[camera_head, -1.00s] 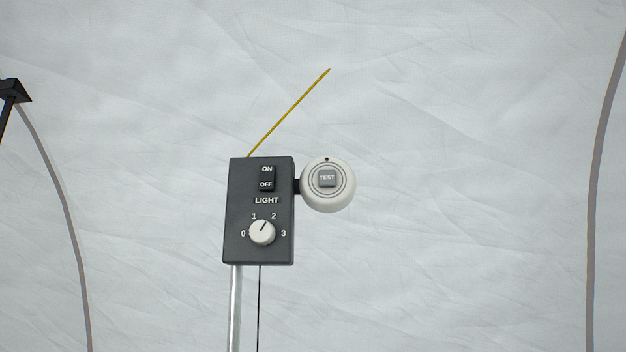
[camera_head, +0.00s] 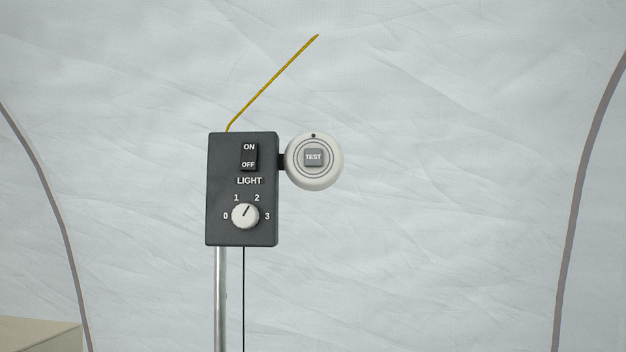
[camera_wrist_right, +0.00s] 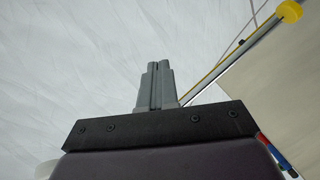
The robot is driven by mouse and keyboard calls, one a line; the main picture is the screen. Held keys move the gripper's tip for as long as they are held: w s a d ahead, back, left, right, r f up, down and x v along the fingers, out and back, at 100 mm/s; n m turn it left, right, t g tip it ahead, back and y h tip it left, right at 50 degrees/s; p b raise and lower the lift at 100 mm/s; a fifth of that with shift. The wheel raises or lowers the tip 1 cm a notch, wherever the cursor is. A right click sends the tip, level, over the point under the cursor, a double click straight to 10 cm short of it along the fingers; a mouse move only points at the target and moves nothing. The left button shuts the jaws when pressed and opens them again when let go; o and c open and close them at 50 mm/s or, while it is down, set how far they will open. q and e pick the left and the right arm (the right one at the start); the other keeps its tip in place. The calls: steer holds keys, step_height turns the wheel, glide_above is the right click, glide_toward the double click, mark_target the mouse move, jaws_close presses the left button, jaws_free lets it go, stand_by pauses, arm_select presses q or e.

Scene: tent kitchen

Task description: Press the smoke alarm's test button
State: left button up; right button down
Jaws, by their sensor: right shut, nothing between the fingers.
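The smoke alarm (camera_head: 326,176) is a round white disc fixed to the right side of a dark control box. Its grey square test button (camera_head: 313,157), marked TEST, sits at its centre. Neither gripper shows in the head view. In the right wrist view my right gripper (camera_wrist_right: 158,66) is shut, with its grey fingers together and nothing between them. White tent fabric lies behind the fingers, and the alarm cannot be made out there. My left gripper is not in view.
The dark box (camera_head: 219,190) carries an ON/OFF switch (camera_head: 249,157) and a white dial (camera_head: 245,216). It stands on a metal pole (camera_head: 220,300). A yellow rod (camera_head: 275,78) rises from its top. A beige box corner (camera_head: 40,335) shows at lower left.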

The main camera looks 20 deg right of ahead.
step_height(320, 180, up, 20)
steer(key=s+a+f+n+t+y+p, duration=0.1)
steer(key=s+a+n+t+y+p, duration=0.15)
steer(key=n+t, duration=0.2)
steer(key=n+t+y+p, duration=0.3)
steer(key=n+y+p, duration=0.15)
steer(key=n, duration=0.35)
glide_toward(316, 159)
steer(key=s+a+r, duration=0.5)
steer(key=a, duration=0.1)
steer(key=shift+a+m, duration=0.1)
steer(key=shift+m, duration=0.25)
steer(key=shift+w, duration=0.1)
steer(key=shift+w+d+p, duration=0.4)
steer(key=shift+w, duration=1)
steer(key=shift+w+d+p, duration=0.35)
steer(key=shift+w+d, duration=0.05)
steer(key=shift+w, duration=1)
steer(key=shift+w+d+p, duration=0.4)
steer(key=shift+w, duration=1)
steer(key=shift+w, duration=0.1)
steer(key=shift+w+d, duration=0.15)
steer(key=shift+w, duration=0.2)
